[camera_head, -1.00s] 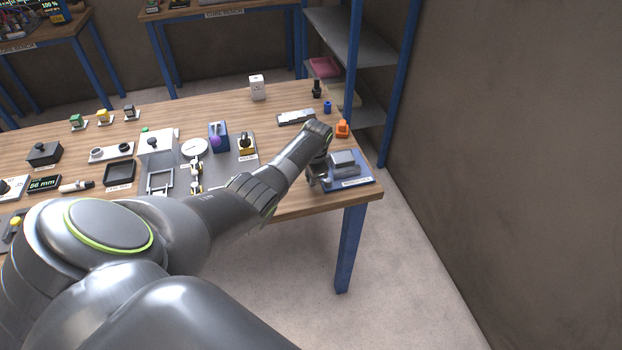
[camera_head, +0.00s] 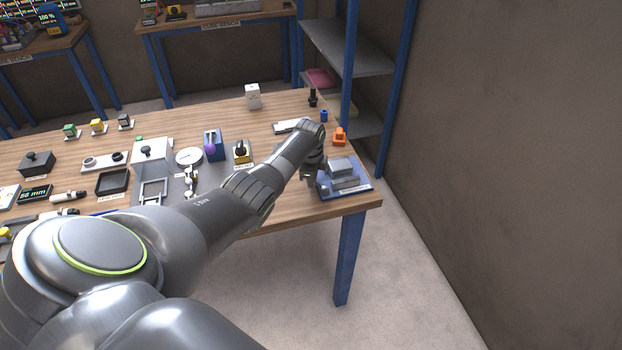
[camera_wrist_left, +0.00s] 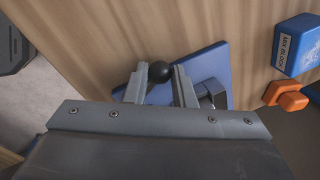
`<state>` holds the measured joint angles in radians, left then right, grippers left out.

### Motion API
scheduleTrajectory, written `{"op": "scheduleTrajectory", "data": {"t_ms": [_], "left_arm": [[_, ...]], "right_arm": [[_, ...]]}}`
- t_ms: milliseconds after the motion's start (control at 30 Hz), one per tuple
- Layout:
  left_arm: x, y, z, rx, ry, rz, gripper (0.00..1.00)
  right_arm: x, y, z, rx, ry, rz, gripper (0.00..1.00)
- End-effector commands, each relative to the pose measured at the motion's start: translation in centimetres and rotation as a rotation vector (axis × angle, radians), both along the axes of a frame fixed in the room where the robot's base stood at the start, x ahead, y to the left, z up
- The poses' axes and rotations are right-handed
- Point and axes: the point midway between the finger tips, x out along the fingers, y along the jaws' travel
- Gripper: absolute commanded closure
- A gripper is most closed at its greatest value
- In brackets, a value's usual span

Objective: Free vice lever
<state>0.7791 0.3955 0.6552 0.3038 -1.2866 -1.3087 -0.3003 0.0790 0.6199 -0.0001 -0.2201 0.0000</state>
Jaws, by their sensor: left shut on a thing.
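The vice (camera_head: 341,168) is a grey block-like device on a blue base plate (camera_head: 352,191) at the right front corner of the bench. My left gripper (camera_head: 308,174) is at the vice's left side, with its fingertips small and partly hidden in the head view. In the left wrist view, the gripper (camera_wrist_left: 160,84) is shut on the vice lever, whose round black knob (camera_wrist_left: 160,71) shows between the two grey fingers. The blue base plate (camera_wrist_left: 212,62) lies beneath. The rest of the lever and much of the vice are hidden by my gripper. My right gripper is not in view.
An orange object (camera_head: 339,137) and a small blue object (camera_head: 324,115) stand behind the vice. A blue block (camera_wrist_left: 297,45) labelled MIX BLOCK shows in the wrist view. Several devices stand to the left. The bench edge is close, with open floor beyond.

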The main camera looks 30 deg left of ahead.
Motion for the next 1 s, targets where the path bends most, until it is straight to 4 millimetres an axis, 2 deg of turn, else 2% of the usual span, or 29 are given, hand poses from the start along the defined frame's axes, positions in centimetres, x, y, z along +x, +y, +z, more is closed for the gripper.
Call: {"op": "scheduleTrajectory", "data": {"t_ms": [400, 433, 567, 867, 1000], "left_arm": [[0.18, -0.03, 0.16, 0.000, -0.004, -0.008, 1.00], [0.18, -0.03, 0.16, 0.000, -0.004, -0.008, 0.74], [0.15, -0.03, 0.14, 0.000, -0.003, -0.007, 0.57], [0.06, -0.01, 0.10, 0.000, -0.001, -0.006, 0.56], [0.01, -0.02, 0.69, 0.000, -0.003, -0.006, 0.56]], "right_arm": [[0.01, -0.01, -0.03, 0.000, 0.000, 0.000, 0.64], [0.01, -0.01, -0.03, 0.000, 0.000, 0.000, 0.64], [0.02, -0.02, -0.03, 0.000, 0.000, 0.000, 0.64], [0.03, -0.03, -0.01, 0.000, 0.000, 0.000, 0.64], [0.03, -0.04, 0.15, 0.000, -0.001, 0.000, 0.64]]}}
